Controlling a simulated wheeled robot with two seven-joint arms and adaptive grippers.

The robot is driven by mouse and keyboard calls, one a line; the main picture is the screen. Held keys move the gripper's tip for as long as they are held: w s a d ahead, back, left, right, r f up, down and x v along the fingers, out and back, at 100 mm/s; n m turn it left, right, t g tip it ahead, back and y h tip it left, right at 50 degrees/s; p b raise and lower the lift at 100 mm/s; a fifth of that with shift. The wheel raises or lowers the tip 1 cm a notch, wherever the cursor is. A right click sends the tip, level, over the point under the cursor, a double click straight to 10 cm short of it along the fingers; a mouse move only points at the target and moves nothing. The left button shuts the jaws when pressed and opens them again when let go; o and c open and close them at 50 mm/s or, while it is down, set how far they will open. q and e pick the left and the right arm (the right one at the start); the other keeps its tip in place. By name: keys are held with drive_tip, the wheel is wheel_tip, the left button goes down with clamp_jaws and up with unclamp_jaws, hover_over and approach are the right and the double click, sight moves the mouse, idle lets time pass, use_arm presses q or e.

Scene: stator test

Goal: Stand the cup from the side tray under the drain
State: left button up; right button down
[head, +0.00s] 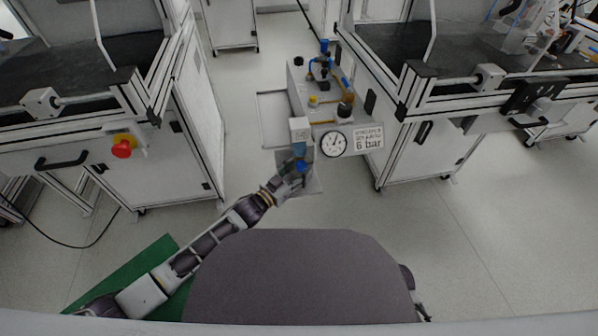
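A side tray (271,105) sticks out at the left of the pneumatic unit, and I see no cup on it. A white block (299,128) with a bluish bowl (299,149) under it hangs at the unit's front; the drain itself is too small to make out. A small blue part (301,166) shows just below the bowl. My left gripper (292,179) is beside and below this blue part, over a grey plate (314,184). I cannot make out a cup or whether the fingers are closed on one. My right gripper is out of view.
A round gauge (333,143) and a "6 bar" sign (368,138) sit right of the bowl. Valves and fittings (325,72) stand on top. Workbenches flank the unit, the left one with a red emergency button (122,148). The floor at right is clear.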

use_arm(q)
drive_tip(key=shift+f, duration=0.15)
drive_tip(key=o, duration=0.9)
drive_tip(key=shift+s+a, duration=0.1)
